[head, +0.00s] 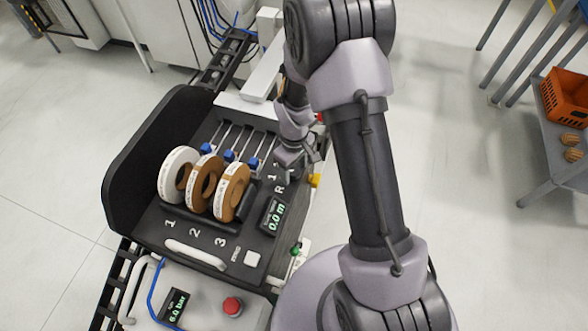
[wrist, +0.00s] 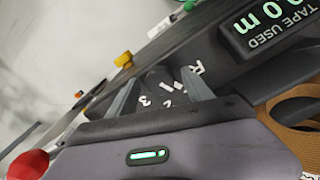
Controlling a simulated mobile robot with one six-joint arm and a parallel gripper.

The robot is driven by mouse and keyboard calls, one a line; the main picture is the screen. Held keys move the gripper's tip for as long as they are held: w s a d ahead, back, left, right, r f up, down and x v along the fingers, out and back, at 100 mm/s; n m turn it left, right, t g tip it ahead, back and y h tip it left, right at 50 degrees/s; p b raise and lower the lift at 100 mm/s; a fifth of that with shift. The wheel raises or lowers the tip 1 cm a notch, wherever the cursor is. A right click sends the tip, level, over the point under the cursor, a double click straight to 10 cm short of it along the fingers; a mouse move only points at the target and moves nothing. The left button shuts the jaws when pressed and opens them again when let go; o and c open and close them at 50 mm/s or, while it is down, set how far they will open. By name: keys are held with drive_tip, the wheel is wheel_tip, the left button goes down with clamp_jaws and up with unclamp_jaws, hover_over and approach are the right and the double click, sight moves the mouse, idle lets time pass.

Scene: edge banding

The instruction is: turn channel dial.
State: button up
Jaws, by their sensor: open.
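The channel dial (wrist: 155,78) shows only as a dark shape between my fingers in the wrist view, with white marks R, 1, 2 and 3 beside it. Its pointer direction cannot be made out. My gripper (wrist: 159,77) is open, with one finger on each side of the dial area; whether they touch it I cannot tell. In the head view my gripper (head: 301,162) is over the right edge of the black panel, beside the marks 1 and R, and largely hides the dial.
Three tape rolls (head: 206,184) stand left of my gripper, above labels 1, 2, 3. A display (head: 274,216) reads 0.0 m. A yellow knob (head: 314,181) is close on the right. A red button (head: 232,306) is at the front. An orange crate (head: 566,97) stands far right.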

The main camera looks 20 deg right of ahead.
clamp_jaws()
drive_tip(key=shift+m, duration=0.4)
drive_tip(key=m+b, duration=0.1)
drive_tip(key=m, duration=0.2)
drive_tip(key=shift+f+m+b, duration=0.1)
drive_tip(key=shift+m+b, duration=0.2)
drive_tip(key=shift+m, duration=0.1)
drive_tip(key=m+b, duration=0.1)
drive_tip(key=m, duration=0.3)
drive_tip(key=shift+b, duration=0.3)
drive_tip(key=m+b, duration=0.1)
drive_tip(key=m, duration=0.4)
drive_tip(key=shift+b, duration=0.35)
drive_tip(key=shift+m+b, duration=0.8)
drive_tip(key=shift+m, duration=1.4)
